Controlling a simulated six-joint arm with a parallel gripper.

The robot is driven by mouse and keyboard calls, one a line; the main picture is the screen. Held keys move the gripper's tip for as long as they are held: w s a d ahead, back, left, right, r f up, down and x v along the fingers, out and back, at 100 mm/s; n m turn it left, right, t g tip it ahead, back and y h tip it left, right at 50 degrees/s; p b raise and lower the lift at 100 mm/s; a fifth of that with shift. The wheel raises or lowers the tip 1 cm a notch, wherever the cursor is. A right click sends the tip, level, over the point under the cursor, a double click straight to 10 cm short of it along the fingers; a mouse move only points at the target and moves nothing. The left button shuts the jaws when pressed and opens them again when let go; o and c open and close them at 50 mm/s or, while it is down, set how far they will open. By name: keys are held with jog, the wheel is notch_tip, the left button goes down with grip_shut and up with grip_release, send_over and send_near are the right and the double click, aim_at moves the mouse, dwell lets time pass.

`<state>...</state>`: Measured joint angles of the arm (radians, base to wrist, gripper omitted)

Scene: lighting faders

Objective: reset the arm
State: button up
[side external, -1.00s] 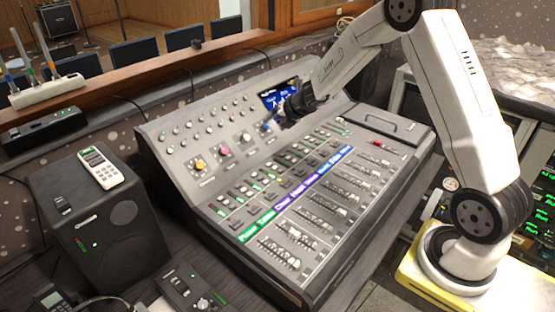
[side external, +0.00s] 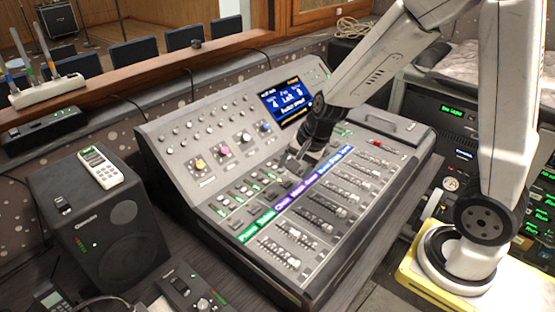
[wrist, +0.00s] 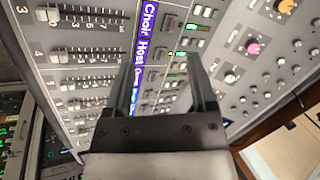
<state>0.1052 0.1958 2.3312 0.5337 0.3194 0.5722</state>
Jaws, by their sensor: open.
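My gripper (side external: 300,163) is low over the middle of the lighting console (side external: 168,165), close to its row of coloured labels. In the wrist view my gripper (wrist: 164,85) shows two dark fingers spread apart with nothing between them. The label strip (wrist: 145,45), reading "Chair" and "Host", and a column of buttons lie below and between the fingers. The faders (wrist: 70,52) are on the left of that view. Whether the fingertips touch the panel I cannot tell.
The console's lit screen (side external: 287,103) stands behind my gripper. A black speaker (side external: 95,225) with a white handset (side external: 101,168) on top is at the left. A wooden ledge (side external: 180,62) runs behind the console. Equipment racks (side external: 440,112) stand at the right.

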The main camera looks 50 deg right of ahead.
jog(key=s+a+n+g+h, duration=0.1)
jog(key=s+n, duration=0.8)
jog(key=n, duration=0.4)
jog(key=shift+f, duration=0.15)
